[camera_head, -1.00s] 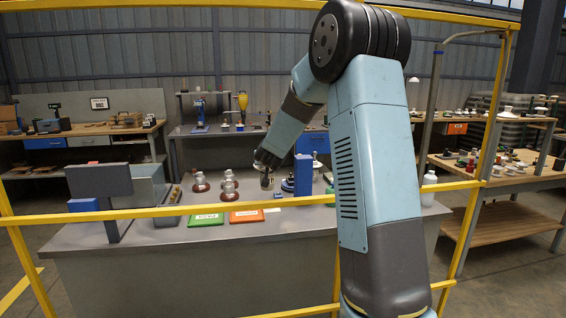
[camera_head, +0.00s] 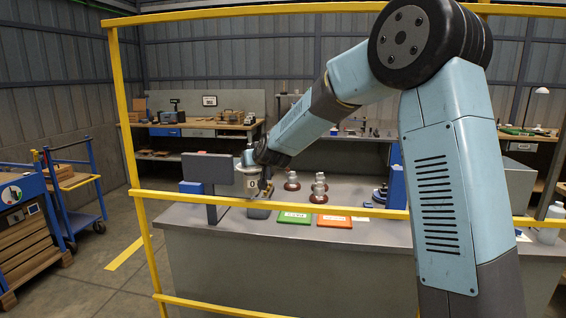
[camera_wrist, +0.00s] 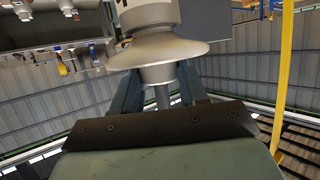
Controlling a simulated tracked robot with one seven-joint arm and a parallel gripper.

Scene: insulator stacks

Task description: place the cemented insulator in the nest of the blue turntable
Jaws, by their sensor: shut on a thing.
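My gripper (camera_head: 262,166) is at the end of my outstretched arm, over the left part of the bench by the dark monitor. It is shut on a pale grey insulator (camera_head: 248,178), held above the bench top. The wrist view shows the insulator's wide, flared disc and narrower stem (camera_wrist: 160,50); the stem is between the two jaws (camera_wrist: 158,90). Dark marks show on its body at the picture's top edge. The blue turntable (camera_head: 380,195) appears as a low round blue thing beside a blue post, right of the middle of the bench. Its nest is too small to make out.
A dark monitor (camera_head: 208,174) stands at left. A yellow rail (camera_head: 300,206) crosses in front of the bench.

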